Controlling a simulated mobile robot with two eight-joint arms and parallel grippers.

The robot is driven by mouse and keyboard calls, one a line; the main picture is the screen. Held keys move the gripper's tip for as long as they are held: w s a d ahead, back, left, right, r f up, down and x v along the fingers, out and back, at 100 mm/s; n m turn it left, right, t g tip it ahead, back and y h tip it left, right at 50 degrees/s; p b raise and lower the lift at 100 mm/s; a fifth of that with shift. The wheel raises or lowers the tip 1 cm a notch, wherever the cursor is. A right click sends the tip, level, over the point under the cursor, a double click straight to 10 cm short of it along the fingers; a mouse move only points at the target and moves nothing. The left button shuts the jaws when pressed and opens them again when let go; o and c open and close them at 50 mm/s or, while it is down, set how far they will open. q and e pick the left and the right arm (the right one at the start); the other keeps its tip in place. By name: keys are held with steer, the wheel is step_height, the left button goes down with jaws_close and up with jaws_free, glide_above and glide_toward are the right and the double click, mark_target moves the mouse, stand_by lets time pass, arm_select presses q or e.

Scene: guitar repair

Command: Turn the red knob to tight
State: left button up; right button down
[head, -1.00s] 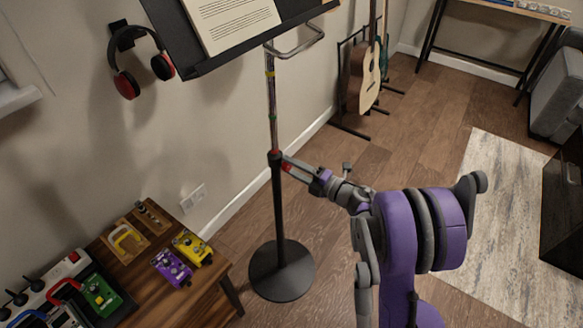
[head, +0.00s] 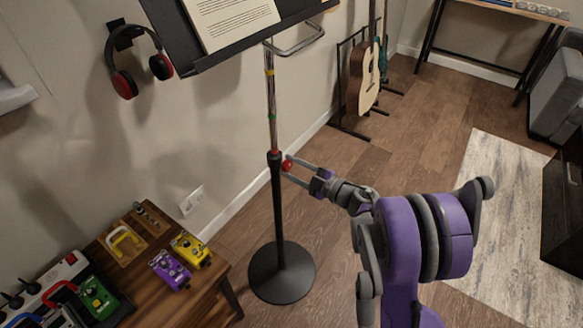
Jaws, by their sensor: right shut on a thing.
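The red knob (head: 287,165) sticks out on the right side of the dark collar of a music stand (head: 278,205). The stand is upright, with a chrome upper pole, a black lower pole and a round base. My right gripper (head: 291,168) comes in from the right at the knob. Its two fingers lie on either side of the knob and are shut on it. The knob's round red end shows between the fingertips. My left gripper is not in view.
A wooden table (head: 205,297) with several pedals stands at lower left. Headphones (head: 140,70) hang on the wall. The stand's black desk (head: 185,45) holds sheet paper above. A guitar (head: 364,80) stands behind. Wood floor is open around the stand's base.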

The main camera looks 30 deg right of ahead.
stand_by(0.3)
steer(key=shift+c, duration=1.9)
jaws_free()
steer(key=shift+s, duration=0.1)
steer(key=v, duration=1)
steer(key=shift+s+d+p, duration=0.2)
steer(key=shift+s+p, duration=0.05)
steer(key=shift+p, duration=0.1)
